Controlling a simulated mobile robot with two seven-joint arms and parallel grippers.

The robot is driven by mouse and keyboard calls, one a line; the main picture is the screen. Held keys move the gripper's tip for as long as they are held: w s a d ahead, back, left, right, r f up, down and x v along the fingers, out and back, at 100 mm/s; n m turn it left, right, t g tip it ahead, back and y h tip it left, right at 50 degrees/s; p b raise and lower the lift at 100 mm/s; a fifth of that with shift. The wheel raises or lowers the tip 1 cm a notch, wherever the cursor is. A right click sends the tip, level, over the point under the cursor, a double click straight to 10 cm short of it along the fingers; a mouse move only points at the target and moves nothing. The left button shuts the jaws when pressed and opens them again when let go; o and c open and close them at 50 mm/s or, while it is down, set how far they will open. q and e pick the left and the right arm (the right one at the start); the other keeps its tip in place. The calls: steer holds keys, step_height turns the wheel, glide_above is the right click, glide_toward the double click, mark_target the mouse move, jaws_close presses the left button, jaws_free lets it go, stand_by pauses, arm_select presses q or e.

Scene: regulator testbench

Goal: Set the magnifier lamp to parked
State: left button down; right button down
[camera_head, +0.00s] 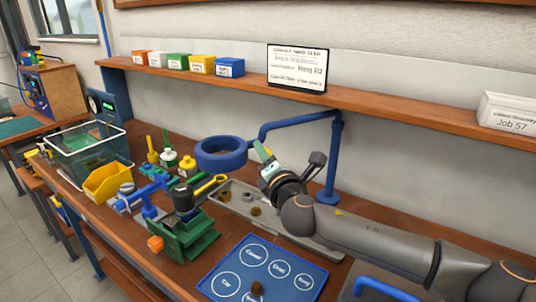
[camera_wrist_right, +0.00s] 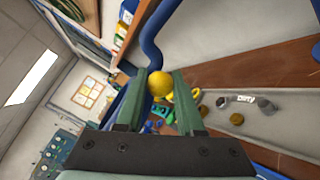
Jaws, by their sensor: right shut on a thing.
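The magnifier lamp has a thick blue ring head (camera_head: 221,153), a bent blue arm and a blue post (camera_head: 331,165) at the back of the bench. The ring hangs over the bench left of the post. My right gripper (camera_head: 262,150) is at the ring's right side, below the lamp's arm. In the right wrist view, my right gripper (camera_wrist_right: 165,88) has its green fingers closed on a round yellow knob (camera_wrist_right: 160,82) next to a blue tube of the lamp (camera_wrist_right: 150,45). In the head view the knob is hidden. My left gripper is not in view.
A metal tray (camera_head: 238,209) with small parts lies below the gripper. A green vise-like fixture (camera_head: 188,240), yellow bin (camera_head: 107,182), bottles and a clear tub (camera_head: 85,150) stand left. A blue mat (camera_head: 263,272) is at the front. A shelf (camera_head: 400,103) runs behind.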

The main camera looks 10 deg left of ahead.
steer(key=shift+w+a+h, duration=0.3)
steer(key=shift+w+a, duration=0.05)
steer(key=shift+a, duration=0.05)
steer(key=c, duration=0.5)
jaws_free()
steer(key=shift+c, duration=0.2)
